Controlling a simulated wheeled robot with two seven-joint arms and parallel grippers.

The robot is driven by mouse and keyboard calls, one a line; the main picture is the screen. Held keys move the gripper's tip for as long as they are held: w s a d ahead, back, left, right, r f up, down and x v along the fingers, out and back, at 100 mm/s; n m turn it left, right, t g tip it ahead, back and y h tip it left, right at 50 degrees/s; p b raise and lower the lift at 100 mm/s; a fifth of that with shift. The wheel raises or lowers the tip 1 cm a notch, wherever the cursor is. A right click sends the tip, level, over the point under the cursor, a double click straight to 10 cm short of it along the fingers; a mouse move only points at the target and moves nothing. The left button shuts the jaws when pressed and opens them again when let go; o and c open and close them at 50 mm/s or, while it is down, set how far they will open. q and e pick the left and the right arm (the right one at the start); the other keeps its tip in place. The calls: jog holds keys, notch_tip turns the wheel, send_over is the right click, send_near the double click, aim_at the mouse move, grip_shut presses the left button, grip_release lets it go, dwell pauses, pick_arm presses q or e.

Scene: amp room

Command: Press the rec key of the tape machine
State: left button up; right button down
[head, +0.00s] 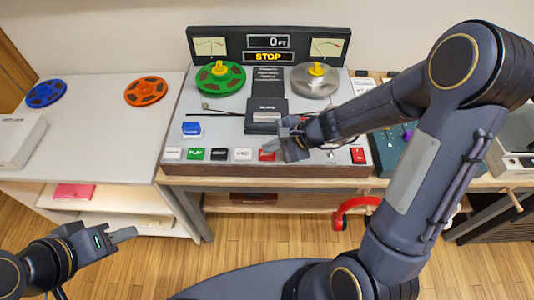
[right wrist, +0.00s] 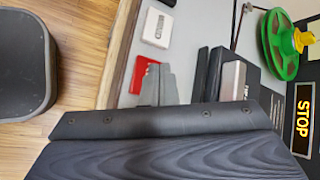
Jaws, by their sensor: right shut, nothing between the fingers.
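The tape machine (head: 240,108) stands on a bench, with a green reel (head: 219,78) and a silver reel (head: 315,82). Its display (head: 268,57) reads STOP. A row of keys runs along its front edge; the red key (head: 266,155) is at the right end of this row, partly hidden by my right gripper (head: 282,148). In the right wrist view the red key (right wrist: 138,75) lies just left of the shut, empty fingertips (right wrist: 160,72); contact cannot be told. My left gripper (head: 122,235) hangs over the floor, left of the machine; its jaw gap is unclear.
Beside the red key are a white key (head: 243,154), a black key (head: 219,154) and a green PLAY key (head: 196,154). A blue key (head: 192,129) sits behind them. A red switch (head: 358,155) is at the right. The white side table (head: 105,120) holds two loose reels.

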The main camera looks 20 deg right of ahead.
aim_at(271, 155)
jog(key=shift+f, duration=0.25)
jog(key=shift+f+b, duration=0.5)
jog(key=shift+b, duration=0.2)
dwell(0.5)
jog(key=shift+r, duration=0.1)
jog(key=shift+r+p, duration=0.8)
jog(key=shift+r, duration=0.05)
notch_tip(271, 155, up, 5)
jog(key=p, duration=0.4)
dwell(0.4)
dwell(0.6)
